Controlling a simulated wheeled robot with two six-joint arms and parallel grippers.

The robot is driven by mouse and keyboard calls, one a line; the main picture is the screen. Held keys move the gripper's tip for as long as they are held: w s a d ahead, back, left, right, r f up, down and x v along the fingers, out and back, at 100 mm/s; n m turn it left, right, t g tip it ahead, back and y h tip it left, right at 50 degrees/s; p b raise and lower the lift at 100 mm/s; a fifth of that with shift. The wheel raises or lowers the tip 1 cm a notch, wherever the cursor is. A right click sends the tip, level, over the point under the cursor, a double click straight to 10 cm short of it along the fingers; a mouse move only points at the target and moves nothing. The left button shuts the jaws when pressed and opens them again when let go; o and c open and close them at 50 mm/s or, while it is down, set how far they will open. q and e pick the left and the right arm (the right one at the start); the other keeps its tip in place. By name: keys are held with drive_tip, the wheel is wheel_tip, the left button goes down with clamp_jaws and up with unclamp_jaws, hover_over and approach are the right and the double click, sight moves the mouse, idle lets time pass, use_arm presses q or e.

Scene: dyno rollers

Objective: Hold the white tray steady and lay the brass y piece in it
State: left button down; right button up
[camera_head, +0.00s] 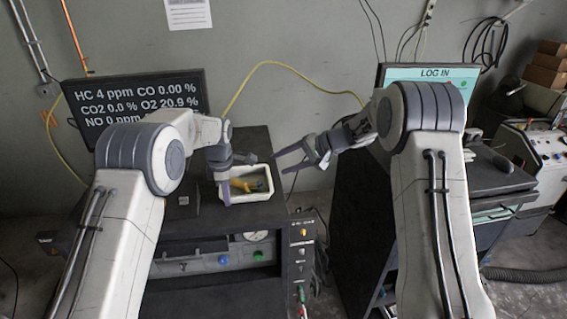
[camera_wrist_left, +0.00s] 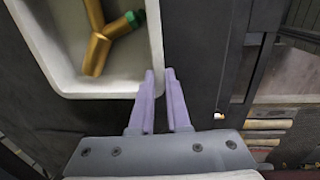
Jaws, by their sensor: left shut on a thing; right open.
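The white tray (camera_head: 252,198) stands on top of the dark cabinet. The brass y piece (camera_head: 243,184) lies inside it; in the left wrist view the brass y piece (camera_wrist_left: 98,45) rests on the tray floor, with a green end on one branch. My left gripper (camera_head: 225,190) is at the tray's left side in the head view. In the left wrist view its purple fingers (camera_wrist_left: 160,80) are shut on the wall of the tray (camera_wrist_left: 105,90), near a corner. My right gripper (camera_head: 282,160) is open and empty, above and to the right of the tray.
A dark monitor (camera_head: 135,105) with gas readings stands behind the left arm. A log-in screen (camera_head: 432,74) stands behind the right arm. A gap separates the cabinet (camera_head: 285,225) from the dark cart (camera_head: 345,215). A small grey item (camera_head: 183,200) sits left of the tray.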

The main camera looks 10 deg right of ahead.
use_arm(q)
drive_tip(key=c, duration=0.8)
unclamp_jaws()
drive_tip(key=shift+r, duration=0.1)
